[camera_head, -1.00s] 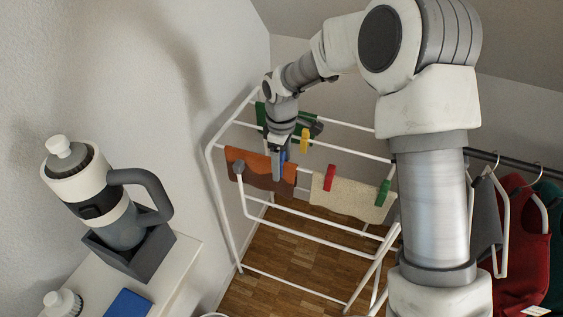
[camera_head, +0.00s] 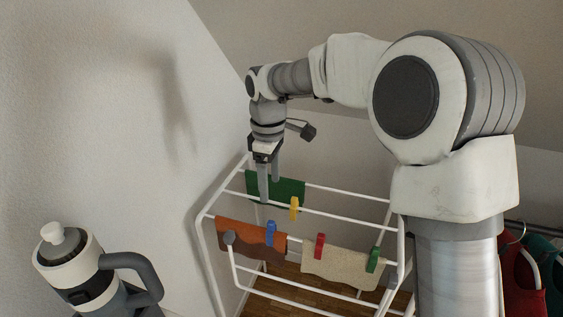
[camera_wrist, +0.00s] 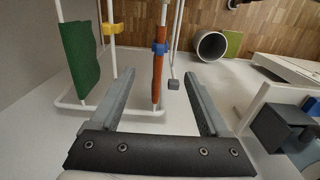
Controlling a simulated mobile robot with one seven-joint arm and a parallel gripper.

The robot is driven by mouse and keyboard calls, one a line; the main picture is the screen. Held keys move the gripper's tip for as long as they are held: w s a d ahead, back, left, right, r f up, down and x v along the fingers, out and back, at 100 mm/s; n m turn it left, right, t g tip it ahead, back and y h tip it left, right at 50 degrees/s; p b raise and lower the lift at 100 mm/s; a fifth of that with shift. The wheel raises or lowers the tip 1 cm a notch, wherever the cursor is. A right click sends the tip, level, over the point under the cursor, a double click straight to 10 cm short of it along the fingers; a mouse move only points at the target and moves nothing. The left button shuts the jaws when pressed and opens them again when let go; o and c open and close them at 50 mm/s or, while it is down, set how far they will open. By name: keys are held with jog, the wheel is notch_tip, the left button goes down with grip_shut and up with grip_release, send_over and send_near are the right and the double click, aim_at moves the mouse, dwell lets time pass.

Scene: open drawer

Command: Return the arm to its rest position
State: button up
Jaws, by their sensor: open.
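My gripper (camera_head: 269,180) is open and empty. In the head view it points down above the back left part of the white drying rack (camera_head: 205,240), in front of the green cloth. In the wrist view the two fingers of my gripper (camera_wrist: 158,105) stand wide apart with nothing between them. My arm reaches across from the right, with its elbow raised.
The rack carries a green cloth (camera_head: 288,188), an orange-brown cloth (camera_head: 240,236) and a beige cloth (camera_head: 335,265), with yellow, blue, red and green clips. A white-and-grey bottle (camera_head: 75,262) stands at lower left. Red clothing (camera_head: 520,285) hangs at right.

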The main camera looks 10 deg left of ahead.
jog(key=s+d+r+m+t+p, duration=0.1)
jog(key=s+d+r+m+t, duration=0.1)
jog(key=s+d+r+m, duration=0.55)
jog(key=s+d+r+m+t+p, duration=0.2)
jog(key=s+d+r+m, duration=0.25)
jog(key=s+d, duration=0.55)
jog(key=s+d+m+t, duration=0.1)
jog(key=s+d+m, duration=0.2)
jog(key=s+d, duration=0.3)
jog(key=shift+d+f+m+t, duration=0.25)
jog(key=shift+f+m+t, duration=0.05)
jog(key=shift+f+m, duration=0.15)
